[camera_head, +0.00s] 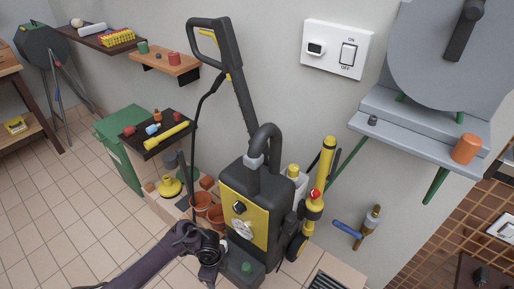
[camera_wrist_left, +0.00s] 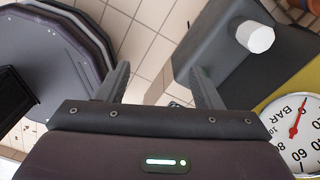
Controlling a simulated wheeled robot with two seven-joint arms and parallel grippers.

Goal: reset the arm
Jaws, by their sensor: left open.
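My left arm comes in from the lower left in the head view, and its wrist sits in front of the lower left side of a black and yellow pressure washer (camera_head: 262,215). My left gripper (camera_wrist_left: 160,72) is open in the left wrist view, with nothing between its fingers but floor tiles behind. The washer's dark body and a round white pressure gauge (camera_wrist_left: 298,130) lie right of the fingers, close by. The fingertips are hard to make out in the head view. My right gripper is in neither view.
Terracotta pots (camera_head: 202,204) stand beside the washer, near a green cabinet (camera_head: 118,165). A wall switch (camera_head: 347,55) hangs above. A grey shelf (camera_head: 415,135) holds an orange cylinder (camera_head: 466,149). A blue-handled tap (camera_head: 347,229) juts from the wall. Tiled floor at left is clear.

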